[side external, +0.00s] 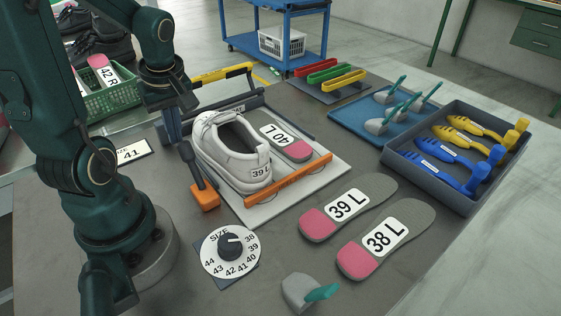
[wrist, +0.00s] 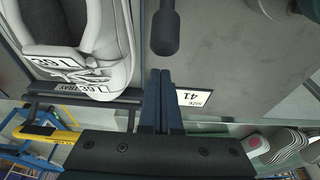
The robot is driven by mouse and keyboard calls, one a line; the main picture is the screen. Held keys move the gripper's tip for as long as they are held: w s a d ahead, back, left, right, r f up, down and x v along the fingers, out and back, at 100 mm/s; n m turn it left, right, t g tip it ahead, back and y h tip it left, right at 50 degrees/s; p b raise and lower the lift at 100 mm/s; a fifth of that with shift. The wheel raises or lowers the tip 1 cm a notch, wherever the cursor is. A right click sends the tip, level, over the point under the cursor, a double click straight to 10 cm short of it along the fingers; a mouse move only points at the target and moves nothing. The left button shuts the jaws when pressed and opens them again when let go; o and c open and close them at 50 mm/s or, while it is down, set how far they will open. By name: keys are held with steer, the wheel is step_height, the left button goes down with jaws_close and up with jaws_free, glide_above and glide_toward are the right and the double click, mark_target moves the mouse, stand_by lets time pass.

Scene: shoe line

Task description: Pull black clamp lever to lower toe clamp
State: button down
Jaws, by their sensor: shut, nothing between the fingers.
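The black clamp lever (side external: 193,163) rises tilted from an orange base (side external: 206,197) at the left of the white plate. Its black grip (wrist: 163,32) shows in the wrist view, just beyond my fingertips. My gripper (side external: 173,138) points down beside the shoe's toe, behind the lever. Its fingers (wrist: 160,75) are together and empty, with a small gap to the grip in the wrist view. A white shoe (side external: 228,150) marked 39 L stands on the plate.
A size dial (side external: 230,250) and loose insoles, 39 L (side external: 347,205) and 38 L (side external: 388,238), lie in front. A 40 L insole (side external: 287,141) lies beside the shoe, behind an orange bar (side external: 290,180). A grey tray (side external: 400,178) holds blue and yellow shoe forms.

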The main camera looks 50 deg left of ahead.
steer(key=shift+d, duration=1.65)
steer(key=shift+a, duration=0.1)
step_height(320, 180, up, 9)
steer(key=a, duration=0.1)
steer(key=shift+a, duration=0.2)
stand_by(0.9)
